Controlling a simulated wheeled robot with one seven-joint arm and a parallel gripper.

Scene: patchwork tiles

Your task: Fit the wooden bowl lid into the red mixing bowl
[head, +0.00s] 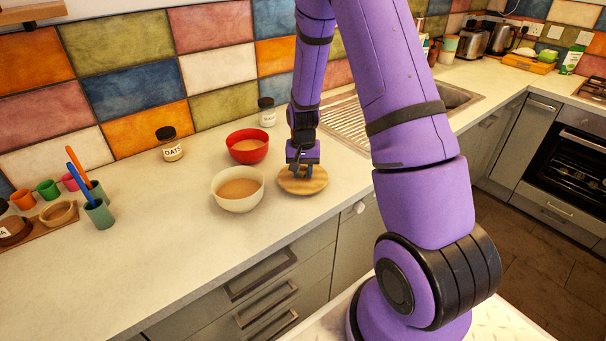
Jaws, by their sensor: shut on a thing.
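The round wooden bowl lid (313,184) is at the counter's front edge area, to the right of the bowls. My gripper (302,174) points down over the lid's middle and is shut on it, probably at a knob that the fingers hide. I cannot tell whether the lid touches the counter or is just above it. The red mixing bowl (248,157) stands upright behind and to the left of the lid, with a tan content inside. Its top is uncovered.
A cream bowl (238,204) with tan content stands left of the lid, in front of the red bowl. An oats jar (170,151) and another jar (267,117) stand near the tiled wall. Cups and a tray are at far left. A sink drainer (345,122) lies behind my arm.

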